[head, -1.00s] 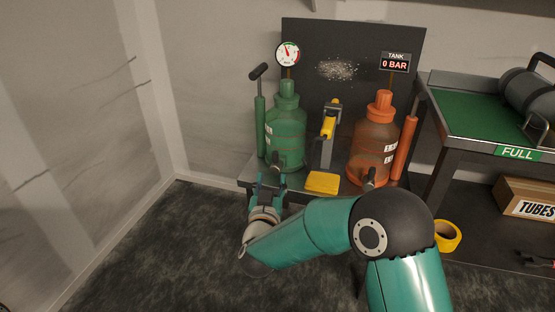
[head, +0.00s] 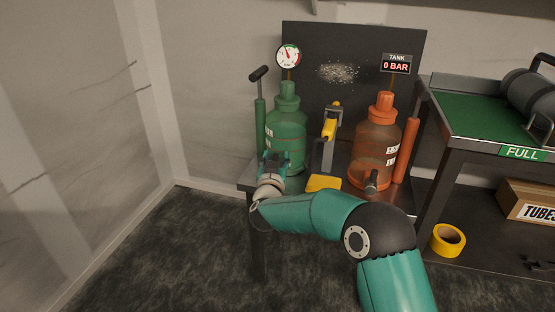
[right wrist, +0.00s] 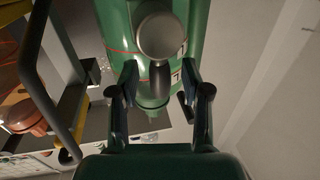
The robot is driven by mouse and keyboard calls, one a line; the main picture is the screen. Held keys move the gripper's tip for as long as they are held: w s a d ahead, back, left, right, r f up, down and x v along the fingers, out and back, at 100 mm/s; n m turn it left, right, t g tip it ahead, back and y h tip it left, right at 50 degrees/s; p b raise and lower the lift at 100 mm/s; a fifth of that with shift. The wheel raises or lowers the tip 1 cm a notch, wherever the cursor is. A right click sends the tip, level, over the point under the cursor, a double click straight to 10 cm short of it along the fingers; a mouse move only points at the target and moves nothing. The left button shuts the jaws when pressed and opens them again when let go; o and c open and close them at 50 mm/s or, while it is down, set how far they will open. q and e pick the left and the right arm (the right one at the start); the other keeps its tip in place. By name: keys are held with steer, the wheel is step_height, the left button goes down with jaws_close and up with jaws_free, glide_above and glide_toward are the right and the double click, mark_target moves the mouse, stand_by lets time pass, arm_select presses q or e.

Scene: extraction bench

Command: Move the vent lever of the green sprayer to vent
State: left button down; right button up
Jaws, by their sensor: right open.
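The green sprayer (head: 287,128) stands on the bench at the left, its pump and black handle to its left. My right gripper (head: 274,158) is in front of the sprayer's lower body and hides the vent lever there. In the right wrist view a grey lever with a round end (right wrist: 161,38) sticks out from the green body (right wrist: 195,35). My right gripper (right wrist: 158,88) is open, with one finger on each side of the lever's stem. I cannot tell whether a finger touches it. My left gripper is not in view.
A round gauge (head: 288,56) stands above the green sprayer. A yellow-handled tool (head: 329,130) on a stand and an orange sprayer (head: 374,145) are to the right, under a "0 BAR" display (head: 396,64). A yellow tape roll (head: 447,240) lies further right.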

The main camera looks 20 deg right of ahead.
jaws_close()
steer(key=shift+d, duration=0.2)
steer(key=shift+a+r+p, duration=0.15)
steer(key=shift+a+p, duration=0.05)
steer(key=shift+p, duration=0.5)
steer(key=a+n+p, duration=0.1)
steer(key=n+p, duration=0.1)
steer(key=p, duration=0.2)
steer(key=w+n+g+p, duration=0.1)
steer(key=n+p, duration=0.2)
steer(key=p, duration=0.1)
steer(key=a+n+p, duration=0.1)
steer(key=n+p, duration=0.1)
steer(key=p, duration=0.3)
steer(key=shift+w+a+f+g, duration=0.3)
steer(key=shift+w+f, duration=0.05)
steer(key=shift+f, duration=0.05)
steer(key=shift+w+a+f+n+p, duration=0.2)
steer(key=shift+f+n+p, duration=0.15)
steer(key=shift+n+p, duration=0.5)
steer(key=shift+w+a+f+n+g+h+p, duration=0.1)
steer(key=shift+a+f+n+g+h+p, duration=0.1)
steer(key=shift+f+n+p, duration=0.3)
steer(key=shift+a+f+n+g+h+p, duration=0.1)
steer(key=shift+n+g+p, duration=0.1)
steer(key=shift+n, duration=0.45)
